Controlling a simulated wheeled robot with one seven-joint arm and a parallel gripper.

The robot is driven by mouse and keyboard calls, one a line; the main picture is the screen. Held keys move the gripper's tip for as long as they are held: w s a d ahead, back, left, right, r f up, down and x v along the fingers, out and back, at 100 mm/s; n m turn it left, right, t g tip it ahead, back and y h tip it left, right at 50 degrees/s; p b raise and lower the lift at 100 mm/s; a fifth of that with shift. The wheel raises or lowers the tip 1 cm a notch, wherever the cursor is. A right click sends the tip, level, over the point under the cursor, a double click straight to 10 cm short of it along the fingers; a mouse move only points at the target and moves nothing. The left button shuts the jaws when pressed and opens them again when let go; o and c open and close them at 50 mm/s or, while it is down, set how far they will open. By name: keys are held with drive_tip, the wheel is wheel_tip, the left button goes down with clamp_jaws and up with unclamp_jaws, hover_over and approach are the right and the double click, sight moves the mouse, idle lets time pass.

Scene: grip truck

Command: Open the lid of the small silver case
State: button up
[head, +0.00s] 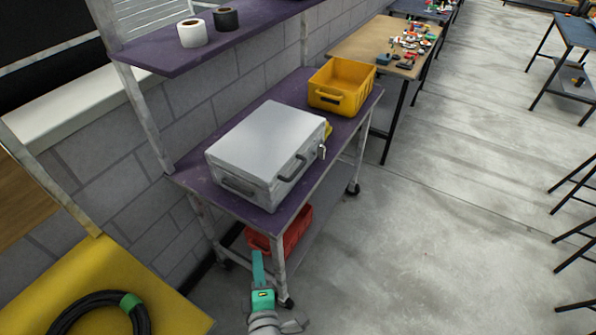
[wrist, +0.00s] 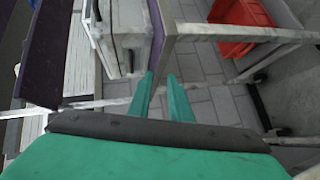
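The silver case (head: 262,140) sits on the purple middle shelf of a cart in the head view. Its lid is closed and flat. Dark handles show on its front and right sides, and a small latch-like fitting on the right side. In the wrist view the case (wrist: 126,42) is seen from its side at the upper left. My gripper (head: 258,268) is below and in front of the cart's near corner, apart from the case. In the wrist view its two teal fingers (wrist: 161,80) stand apart with nothing between them.
A yellow bin (head: 341,86) stands behind the case on the shelf (head: 190,168). Tape rolls (head: 192,33) lie on the upper shelf. A red crate (head: 284,236) is on the cart's bottom level. The floor (head: 420,250) to the right is clear.

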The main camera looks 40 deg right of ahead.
drive_tip(key=w+d+r+n+g+h, duration=0.2)
drive_tip(key=w+d+r+h, duration=0.1)
drive_tip(key=w+d+r, duration=0.4)
drive_tip(key=n+g+h, duration=0.1)
drive_tip(key=g+h, duration=0.1)
drive_tip(key=h, duration=0.1)
approach(296, 175)
drive_tip(key=d, duration=0.2)
drive_tip(key=x, duration=0.7)
drive_tip(key=w+x, duration=0.1)
drive_tip(key=x, duration=0.2)
drive_tip(key=shift+w+a+f, duration=0.15)
drive_tip(key=shift+w+f, duration=0.05)
clamp_jaws()
